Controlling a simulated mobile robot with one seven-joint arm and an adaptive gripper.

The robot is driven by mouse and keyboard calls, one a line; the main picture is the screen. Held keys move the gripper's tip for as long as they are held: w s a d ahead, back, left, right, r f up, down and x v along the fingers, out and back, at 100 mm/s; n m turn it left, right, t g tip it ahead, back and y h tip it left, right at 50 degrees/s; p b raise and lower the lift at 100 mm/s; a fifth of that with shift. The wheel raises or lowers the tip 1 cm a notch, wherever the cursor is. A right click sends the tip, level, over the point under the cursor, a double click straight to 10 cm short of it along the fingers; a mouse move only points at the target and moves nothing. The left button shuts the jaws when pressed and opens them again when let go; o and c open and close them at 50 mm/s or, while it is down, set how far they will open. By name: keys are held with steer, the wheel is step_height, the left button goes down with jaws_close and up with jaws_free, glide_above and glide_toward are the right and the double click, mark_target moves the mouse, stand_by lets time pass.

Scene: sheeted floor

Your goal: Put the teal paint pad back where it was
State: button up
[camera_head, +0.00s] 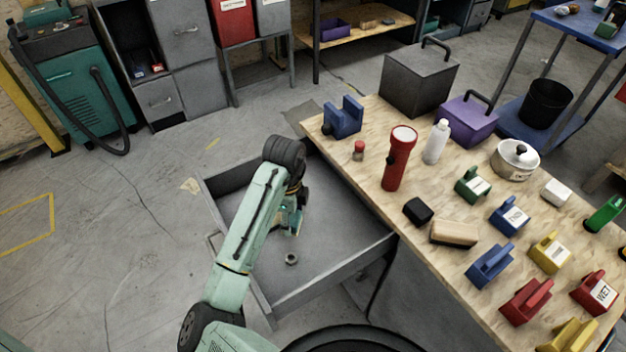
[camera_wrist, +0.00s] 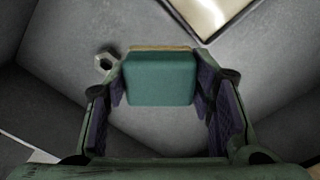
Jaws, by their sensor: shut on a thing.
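The teal paint pad (camera_wrist: 160,80) is a small block with a thin tan edge on its far side. My gripper (camera_wrist: 160,100) is shut on it, with a dark finger pad on each side in the wrist view. In the head view my gripper (camera_head: 292,225) points down over the open grey drawer (camera_head: 330,290). The pad cannot be made out clearly there behind my arm. How far the pad is above the drawer floor I cannot tell.
A hex nut (camera_head: 291,259) lies on the drawer floor, and it also shows left of the pad in the wrist view (camera_wrist: 105,62). The wooden bench (camera_head: 370,200) beside the drawer holds a red flashlight (camera_head: 399,160), a black block (camera_head: 418,211) and a tan-and-dark brush-like block (camera_head: 454,233).

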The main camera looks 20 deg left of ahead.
steer(key=b, duration=0.3)
glide_above(314, 194)
step_height(314, 194, down, 2)
steer(key=shift+f, duration=0.1)
step_height(314, 194, down, 3)
steer(key=b, duration=0.3)
steer(key=shift+f, duration=0.15)
steer(key=o, duration=0.8)
steer(key=shift+c, duration=0.2)
step_height(314, 194, up, 12)
steer(key=b, duration=0.1)
